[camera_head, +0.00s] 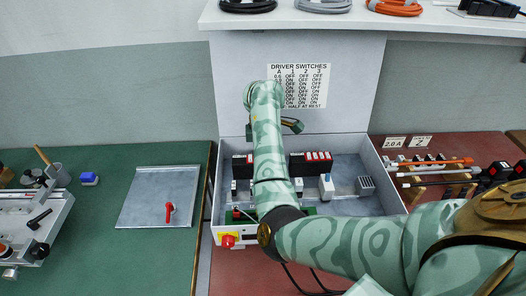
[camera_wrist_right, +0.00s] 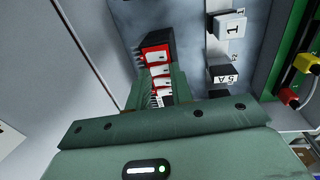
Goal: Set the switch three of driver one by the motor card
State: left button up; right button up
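The motor cards, reading 2.0 A (camera_head: 395,142) and 2 (camera_head: 421,141), stand at the back of the red bench on the right in the head view. The DRIVER SWITCHES chart (camera_head: 315,88) hangs on the panel above the open cabinet (camera_head: 345,143). Black-and-red driver modules (camera_head: 312,163) sit in the cabinet. In the right wrist view, a row of red-and-white module faces (camera_wrist_right: 158,68) lies beyond my right gripper (camera_wrist_right: 159,85). Its fingers look apart, with nothing held. My right arm hides part of the cabinet. Individual switches are too small to read. My left gripper is out of view.
A white block marked 1 (camera_wrist_right: 230,27) and a 5 A part (camera_wrist_right: 222,75) sit beside the modules. A red knob (camera_head: 227,240) is on the cabinet front. A grey plate with a red handle (camera_head: 165,185) lies on the green bench. Cable coils rest on the upper shelf (camera_head: 350,20).

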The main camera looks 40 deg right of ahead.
jog(key=o, duration=0.4)
jog(key=shift+c, duration=0.2)
notch_tip(320, 180, up, 16)
jog(key=s+a+p, duration=0.1)
jog(key=s+p, duration=0.1)
jog(key=p, duration=0.5)
jog(key=shift+p, duration=0.3)
jog(key=shift+a, duration=0.1)
